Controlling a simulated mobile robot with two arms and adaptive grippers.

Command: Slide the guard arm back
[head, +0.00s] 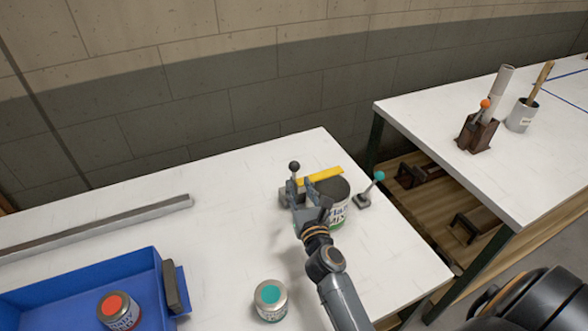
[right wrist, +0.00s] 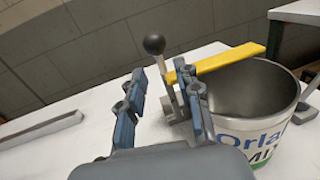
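The guard arm is a flat yellow bar (head: 320,176) over the rim of a grey labelled can (head: 340,214) on the white table. Its black ball knob (head: 294,166) stands on a short stem at the bar's left end. In the right wrist view the yellow bar (right wrist: 228,59) reaches right across the can's (right wrist: 262,95) mouth. The knob (right wrist: 153,45) shows beyond the fingers, its stem in line with the gap between them. My right gripper (right wrist: 162,74) is open; contact cannot be told. It also shows in the head view (head: 302,187), left of the can. My left gripper is out of view.
A teal-knobbed lever (head: 371,187) stands just right of the can. A teal-topped tin (head: 270,299) is in front. A blue tray (head: 75,280) holding a red-topped tin (head: 118,311) and a grey bar (head: 100,228) are left. The middle left tabletop is clear.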

